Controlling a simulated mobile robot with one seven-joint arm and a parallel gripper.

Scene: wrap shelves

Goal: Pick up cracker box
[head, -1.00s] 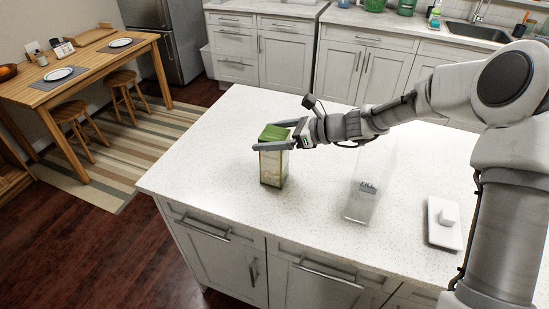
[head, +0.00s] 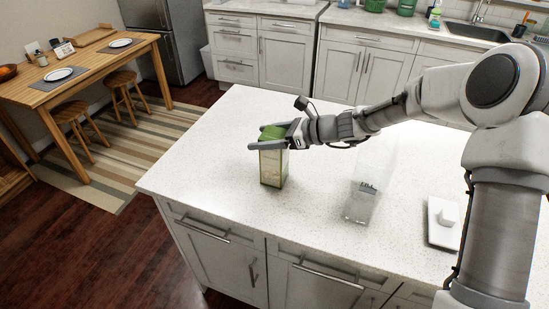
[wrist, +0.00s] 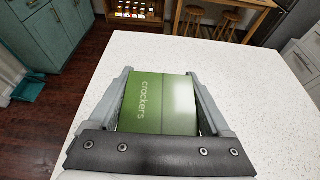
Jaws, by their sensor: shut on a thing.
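The cracker box (head: 273,165) is a tall box with a green top and pale printed sides. It stands upright at the left part of the white island counter in the head view. Its green top with the word "crackers" shows in the wrist view (wrist: 163,102). My gripper (head: 268,143) reaches in from the right at the top of the box. In the wrist view its two fingers (wrist: 160,85) lie along both sides of the box, shut on it. The fingers hide part of the box's upper sides. I cannot tell whether its base is clear of the counter.
A clear container (head: 362,195) stands to the right of the box on the counter (head: 225,150). A white dish with a block on it (head: 444,222) lies further right. The counter left of the box is bare up to its edge. Wooden stools (head: 125,92) stand beyond.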

